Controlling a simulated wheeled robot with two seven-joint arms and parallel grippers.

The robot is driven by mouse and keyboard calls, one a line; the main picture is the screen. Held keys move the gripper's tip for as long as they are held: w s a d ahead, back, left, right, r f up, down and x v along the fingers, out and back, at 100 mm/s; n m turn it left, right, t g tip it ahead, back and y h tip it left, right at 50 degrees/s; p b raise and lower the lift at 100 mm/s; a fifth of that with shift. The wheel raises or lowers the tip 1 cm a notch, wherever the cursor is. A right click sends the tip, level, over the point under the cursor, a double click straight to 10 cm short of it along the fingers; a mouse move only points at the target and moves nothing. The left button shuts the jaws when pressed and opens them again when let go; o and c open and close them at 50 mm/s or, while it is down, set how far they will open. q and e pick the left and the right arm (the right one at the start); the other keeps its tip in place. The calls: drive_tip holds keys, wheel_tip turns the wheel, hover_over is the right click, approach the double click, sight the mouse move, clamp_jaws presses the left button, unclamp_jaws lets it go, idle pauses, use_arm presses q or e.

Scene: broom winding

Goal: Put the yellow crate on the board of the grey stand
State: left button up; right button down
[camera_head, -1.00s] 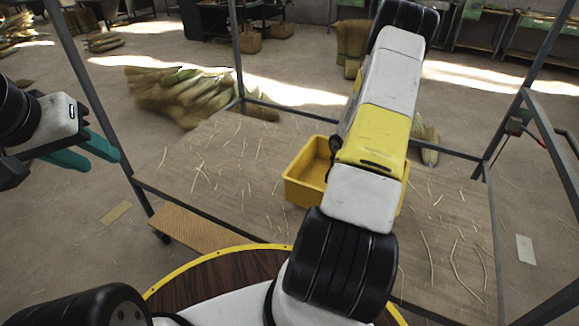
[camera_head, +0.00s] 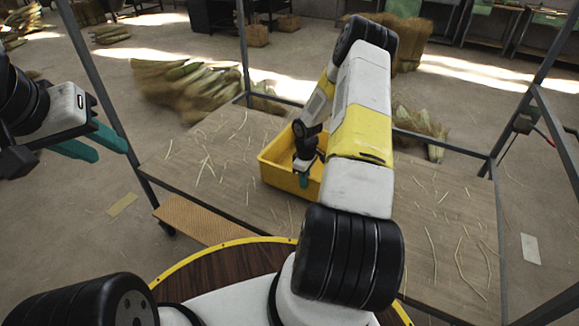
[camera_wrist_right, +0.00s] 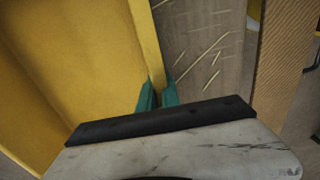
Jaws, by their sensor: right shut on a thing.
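The yellow crate (camera_head: 283,178) is upright over the straw-strewn wooden board (camera_head: 225,190) of the grey-framed stand (camera_head: 244,55). I cannot tell whether it rests on the board or hangs just above it. My right gripper (camera_head: 303,180) is at the crate's near wall, and my right forearm hides the crate's right part. In the right wrist view, the teal fingers (camera_wrist_right: 158,98) are shut on the wall of the crate (camera_wrist_right: 90,70), one finger on each side. My left gripper (camera_head: 110,152) is empty, its two teal fingers apart, left of the stand.
A tan ribbed strip (camera_head: 203,221) juts from the board's front left edge. Grey posts rise at the stand's corners. Straw bundles (camera_head: 180,88) lie on the floor behind. The board's right side (camera_head: 450,220) holds only loose straws.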

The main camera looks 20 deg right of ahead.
drive_tip(key=shift+w+f, duration=0.1)
drive_tip(key=shift+f, duration=1.2)
drive_tip(key=c, duration=2)
unclamp_jaws()
drive_tip(key=shift+f, duration=0.15)
drive_tip(key=o, duration=0.4)
drive_tip(key=shift+o, duration=0.2)
